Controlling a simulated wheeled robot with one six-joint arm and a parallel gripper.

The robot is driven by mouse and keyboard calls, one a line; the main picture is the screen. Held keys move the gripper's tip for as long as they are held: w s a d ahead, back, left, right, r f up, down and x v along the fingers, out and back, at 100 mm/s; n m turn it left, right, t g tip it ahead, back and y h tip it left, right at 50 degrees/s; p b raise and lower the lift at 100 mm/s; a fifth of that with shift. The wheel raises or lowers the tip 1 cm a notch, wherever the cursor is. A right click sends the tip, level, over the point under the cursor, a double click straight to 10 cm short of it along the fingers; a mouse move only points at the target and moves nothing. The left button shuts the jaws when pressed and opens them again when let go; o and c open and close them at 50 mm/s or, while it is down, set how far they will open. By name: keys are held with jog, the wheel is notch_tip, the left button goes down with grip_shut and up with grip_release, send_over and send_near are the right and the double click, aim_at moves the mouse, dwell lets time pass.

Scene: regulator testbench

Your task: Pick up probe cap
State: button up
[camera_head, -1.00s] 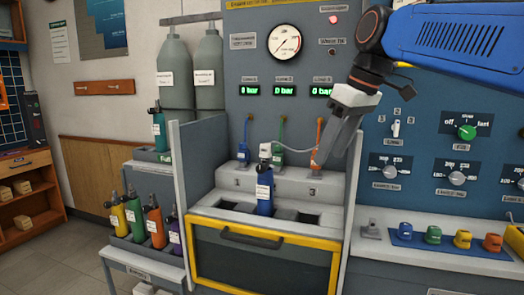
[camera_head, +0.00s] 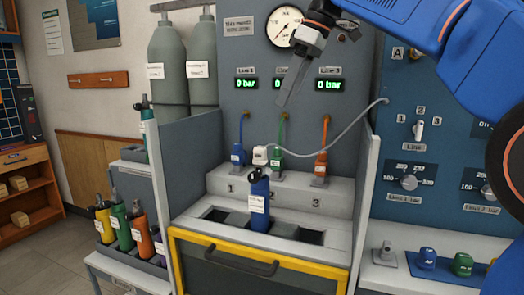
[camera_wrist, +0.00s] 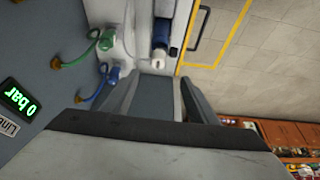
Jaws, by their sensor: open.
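The probe cap (camera_head: 261,155) is a small white piece at the top of an upright dark blue cylinder (camera_head: 259,205) in the bench's middle slot. A thin grey cable runs from it to the right-hand panel. In the wrist view the white cap (camera_wrist: 157,58) shows just beyond the fingertips, at the end of the blue cylinder (camera_wrist: 163,32). My gripper (camera_head: 283,104) hangs above the cap and slightly right of it in the head view, apart from it. In the wrist view my gripper (camera_wrist: 158,78) has its two fingers spread, with nothing between them.
Blue (camera_head: 237,154), green (camera_head: 278,158) and orange (camera_head: 321,162) line connectors stand on the ledge behind the cylinder. Grey side walls (camera_head: 360,200) flank the bench. A rack of coloured bottles (camera_head: 137,228) stands left. Coloured caps (camera_head: 427,258) sit at the right.

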send_near(261, 147)
jog(key=x, duration=0.5)
jog(key=shift+s+d+f, duration=0.2)
jog(key=shift+s+f, duration=0.05)
jog(key=shift+f, duration=0.05)
jog(key=shift+a+x, duration=0.15)
jog(key=shift+x, duration=1.2)
jog(key=shift+a+x, duration=0.15)
jog(key=shift+x, duration=1.15)
jog(key=shift+w+r, duration=0.15)
jog(key=shift+w, duration=0.05)
jog(key=c, duration=1.2)
jog(key=shift+c, duration=0.3)
notch_tip(261, 147, up, 18)
